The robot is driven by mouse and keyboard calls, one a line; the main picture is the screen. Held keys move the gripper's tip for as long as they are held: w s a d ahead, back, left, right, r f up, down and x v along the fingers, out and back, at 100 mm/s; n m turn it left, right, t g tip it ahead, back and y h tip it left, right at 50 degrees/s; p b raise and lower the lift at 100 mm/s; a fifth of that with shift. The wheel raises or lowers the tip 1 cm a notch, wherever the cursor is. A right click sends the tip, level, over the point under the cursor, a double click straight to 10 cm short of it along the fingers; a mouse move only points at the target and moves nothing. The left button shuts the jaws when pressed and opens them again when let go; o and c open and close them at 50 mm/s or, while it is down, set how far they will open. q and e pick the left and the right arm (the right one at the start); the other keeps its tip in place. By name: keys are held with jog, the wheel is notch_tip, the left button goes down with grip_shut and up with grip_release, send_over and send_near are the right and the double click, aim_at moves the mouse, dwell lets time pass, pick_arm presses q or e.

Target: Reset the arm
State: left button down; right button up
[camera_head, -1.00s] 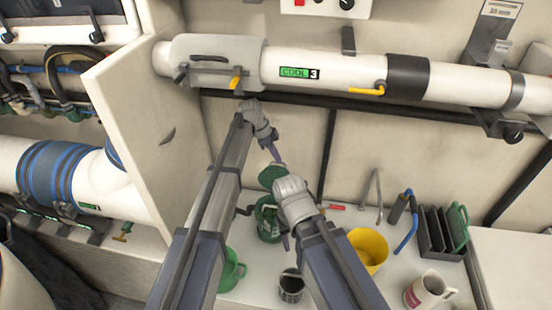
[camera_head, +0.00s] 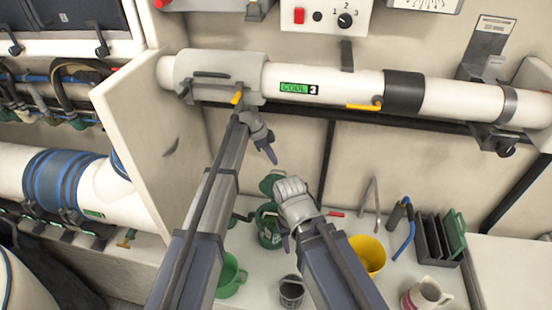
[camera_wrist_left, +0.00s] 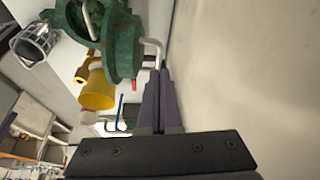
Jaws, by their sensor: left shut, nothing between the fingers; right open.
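My left gripper (camera_head: 271,154) is shut and empty. It hangs below the white pipe, in front of the pale back wall, a little above the green lidded fixture. Its closed dark fingers also show in the left wrist view (camera_wrist_left: 160,90). My right gripper (camera_head: 286,238) is lower, over the counter beside the green fixture (camera_head: 268,232); it is open, though its hand hides much of its fingers. The green fixture stands with its round lid (camera_head: 270,183) raised. It shows large in the left wrist view (camera_wrist_left: 120,50), left of my left fingers.
A white pipe (camera_head: 340,84) with a yellow lever (camera_head: 364,106) crosses above. A white panel (camera_head: 150,150) stands left of my left arm. The counter holds a green mug (camera_head: 230,275), a dark cup (camera_head: 291,293), a yellow bucket (camera_head: 369,254), a white mug (camera_head: 424,295) and a dark rack (camera_head: 436,239).

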pick_arm(q)
jog(key=p+v, duration=0.2)
jog(key=v, duration=0.2)
jog(key=shift+p, duration=0.35)
pick_arm(e)
notch_tip(320, 180, up, 4)
jog(key=shift+f, duration=0.15)
pick_arm(q)
jog(key=s+a+f+n+y+b, duration=0.1)
jog(key=s+n, duration=0.3)
jog(key=s, duration=0.7)
jog(key=s+a+f+n+y+b, duration=0.2)
jog(key=s+n, duration=0.3)
jog(key=s, duration=0.6)
jog(key=s+a+f+n+y+b, duration=0.1)
jog(key=s+n, duration=0.4)
jog(key=s, duration=0.6)
notch_tip(320, 180, down, 3)
jog(key=shift+a+r+g+y+b, duration=0.3)
jog(key=shift+y+b, duration=0.25)
jog(key=shift+y, duration=0.25)
pick_arm(e)
notch_tip(320, 180, down, 5)
jog(key=shift+f, duration=0.1)
pick_arm(q)
jog(key=shift+s+f, duration=0.1)
jog(key=shift+s, duration=0.2)
pick_arm(e)
jog(key=shift+s, duration=0.1)
